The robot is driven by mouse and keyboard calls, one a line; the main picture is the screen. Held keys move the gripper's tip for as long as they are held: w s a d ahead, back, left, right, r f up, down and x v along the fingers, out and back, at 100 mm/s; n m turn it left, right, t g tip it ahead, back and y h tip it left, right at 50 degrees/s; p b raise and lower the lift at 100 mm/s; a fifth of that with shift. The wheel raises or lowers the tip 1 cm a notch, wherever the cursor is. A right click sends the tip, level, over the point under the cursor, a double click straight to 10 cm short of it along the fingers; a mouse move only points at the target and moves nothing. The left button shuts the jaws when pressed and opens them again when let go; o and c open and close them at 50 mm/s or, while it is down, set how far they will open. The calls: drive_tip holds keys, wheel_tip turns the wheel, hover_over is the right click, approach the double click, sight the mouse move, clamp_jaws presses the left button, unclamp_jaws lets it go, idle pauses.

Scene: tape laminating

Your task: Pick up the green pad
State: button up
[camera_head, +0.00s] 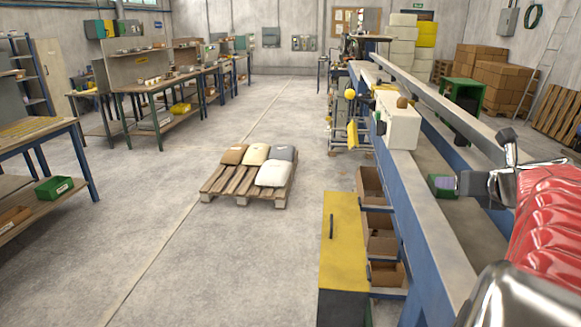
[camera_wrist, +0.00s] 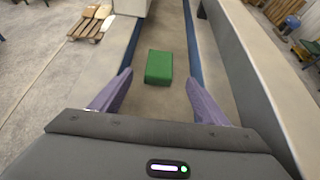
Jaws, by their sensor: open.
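The green pad (camera_wrist: 159,66) is a small block lying in the grey channel of the long blue-framed bench. In the wrist view it sits ahead of my gripper (camera_wrist: 159,78), roughly centred between the two purple fingers. The fingers are spread apart with nothing held between them. In the head view the green pad (camera_head: 440,183) shows at the right, partly hidden by my gripper (camera_head: 452,186). I cannot tell the exact gap between fingertips and pad.
The channel has raised walls; a long grey rail (camera_head: 455,112) runs along its right. A white box (camera_head: 401,122) stands farther along the bench. A yellow cabinet (camera_head: 343,240) stands beside the bench. A pallet (camera_head: 222,184) of sacks lies on open floor.

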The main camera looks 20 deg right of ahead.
hover_over(448, 200)
drive_tip(key=shift+s+a+f, duration=0.1)
drive_tip(key=shift+a+f, duration=0.05)
drive_tip(key=shift+f, duration=1.35)
drive_tip(key=shift+x, duration=2.6)
drive_tip(key=shift+r, duration=0.2)
drive_tip(key=shift+c, duration=0.5)
drive_tip(key=c, duration=1)
